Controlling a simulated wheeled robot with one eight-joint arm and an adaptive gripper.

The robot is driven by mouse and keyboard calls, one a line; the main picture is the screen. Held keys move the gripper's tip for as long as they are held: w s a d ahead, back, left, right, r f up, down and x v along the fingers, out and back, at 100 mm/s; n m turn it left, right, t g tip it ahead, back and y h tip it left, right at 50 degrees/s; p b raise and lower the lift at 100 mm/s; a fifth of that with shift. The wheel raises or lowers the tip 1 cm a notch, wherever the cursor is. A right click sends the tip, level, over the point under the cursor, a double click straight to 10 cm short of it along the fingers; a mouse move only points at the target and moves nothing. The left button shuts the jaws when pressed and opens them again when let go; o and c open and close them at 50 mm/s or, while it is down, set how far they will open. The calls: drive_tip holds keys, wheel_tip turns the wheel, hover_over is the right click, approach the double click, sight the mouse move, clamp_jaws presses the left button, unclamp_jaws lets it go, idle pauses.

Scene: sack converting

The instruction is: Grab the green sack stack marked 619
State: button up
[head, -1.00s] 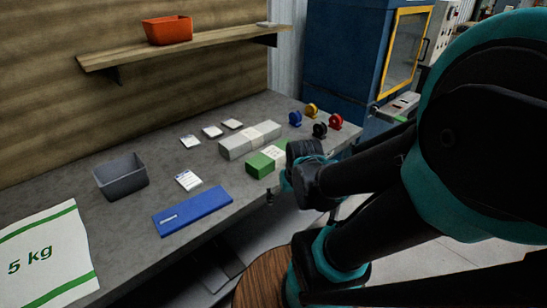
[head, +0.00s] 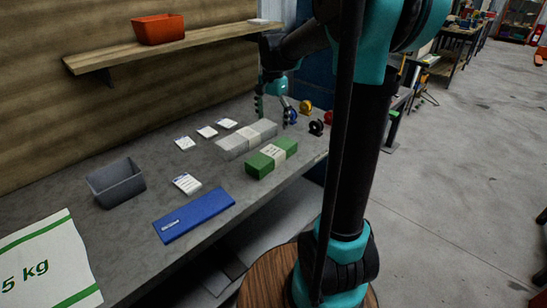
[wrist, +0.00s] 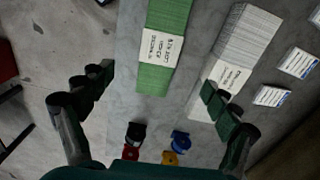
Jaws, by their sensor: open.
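The green sack stack (head: 262,164) lies on the grey workbench near its right front edge, with a pale paper band around it. In the wrist view the green stack (wrist: 155,79) is at top centre; the print on its band is too small to read for sure. My gripper (head: 273,113) is above the bench, beyond the green stack, with its fingers pointing down. In the wrist view my gripper (wrist: 157,80) is open and empty, its fingers spread to either side of the green stack's near end in the picture, without visible contact.
A white banded stack (head: 233,145) lies close beside the green one. Several tape rolls, one blue (wrist: 181,140), lie by the gripper. A blue pack (head: 195,213), a grey bin (head: 115,184) and label cards share the bench (head: 120,245). A shelf (head: 110,60) is above.

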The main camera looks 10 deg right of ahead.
sight(272, 151)
wheel_tip(272, 151, down, 15)
drive_tip(key=shift+f, duration=0.1)
idle(0.6)
drive_tip(key=shift+c, duration=0.4)
drive_tip(key=c, duration=1.5)
drive_tip(key=shift+c, duration=0.2)
